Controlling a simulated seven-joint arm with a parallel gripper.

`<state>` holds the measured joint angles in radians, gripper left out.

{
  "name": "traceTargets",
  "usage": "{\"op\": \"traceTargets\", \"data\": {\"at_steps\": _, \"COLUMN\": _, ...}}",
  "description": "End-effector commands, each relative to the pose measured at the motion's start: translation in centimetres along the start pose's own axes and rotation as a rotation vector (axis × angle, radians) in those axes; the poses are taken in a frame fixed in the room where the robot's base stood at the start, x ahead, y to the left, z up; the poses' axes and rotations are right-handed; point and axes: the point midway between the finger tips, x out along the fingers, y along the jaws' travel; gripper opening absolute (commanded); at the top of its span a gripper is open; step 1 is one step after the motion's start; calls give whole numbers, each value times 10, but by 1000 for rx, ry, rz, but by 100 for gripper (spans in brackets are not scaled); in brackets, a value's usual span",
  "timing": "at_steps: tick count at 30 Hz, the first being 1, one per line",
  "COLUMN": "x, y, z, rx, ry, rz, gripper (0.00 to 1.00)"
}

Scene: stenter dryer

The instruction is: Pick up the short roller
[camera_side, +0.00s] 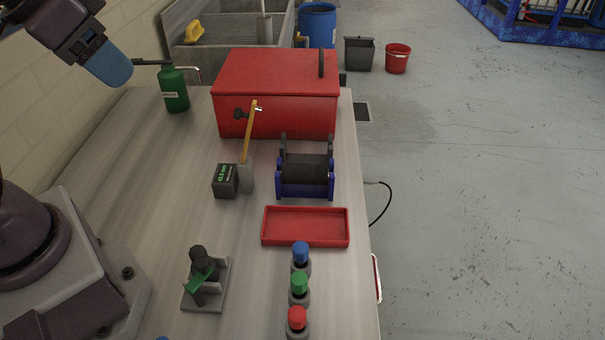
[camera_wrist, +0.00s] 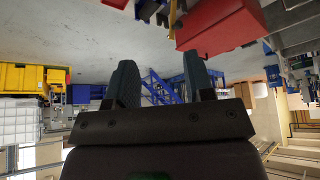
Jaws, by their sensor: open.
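A dark short roller (camera_side: 305,169) lies across a blue stand (camera_side: 283,187) with dark uprights, near the right side of the bench in the side view. I cannot clearly make the roller out in the wrist view. My gripper (camera_wrist: 160,77) shows in the wrist view with its two dark fingers apart and nothing between them. In the side view my arm is high at the upper left, well away from the roller, and the fingertips cannot be made out there.
A red box (camera_side: 275,92) with a lid stands behind the roller. A dark block (camera_side: 226,181) and a grey post with a yellow lever (camera_side: 247,150) stand left of it. An empty red tray (camera_side: 305,227) lies in front. Several bottles, a green can (camera_side: 174,90) and a small fixture (camera_side: 205,282) stand around.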

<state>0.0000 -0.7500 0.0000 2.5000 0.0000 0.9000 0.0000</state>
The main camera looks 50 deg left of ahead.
Motion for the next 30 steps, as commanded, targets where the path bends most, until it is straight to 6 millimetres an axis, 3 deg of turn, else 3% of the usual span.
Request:
{"op": "traceTargets", "data": {"at_steps": 8, "x": 0, "y": 0, "z": 0, "rx": 0, "ry": 0, "rz": 0, "gripper": 50}}
{"op": "traceTargets", "data": {"at_steps": 11, "x": 0, "y": 0, "z": 0, "rx": 0, "ry": 0, "rz": 0, "gripper": 73}}
{"op": "traceTargets", "data": {"at_steps": 12, "x": 0, "y": 0, "z": 0, "rx": 0, "ry": 0, "rz": 0, "gripper": 76}}
{"op": "traceTargets", "data": {"at_steps": 20, "x": 0, "y": 2, "z": 0, "rx": 8, "ry": -1, "rz": 4, "gripper": 76}}
{"op": "traceTargets", "data": {"at_steps": 25, "x": 23, "y": 13, "z": 2, "rx": 54, "ry": -116, "rz": 40, "gripper": 76}}
{"op": "traceTargets", "data": {"at_steps": 30, "x": 60, "y": 28, "z": -15, "rx": 34, "ry": -277, "rz": 82, "gripper": 76}}
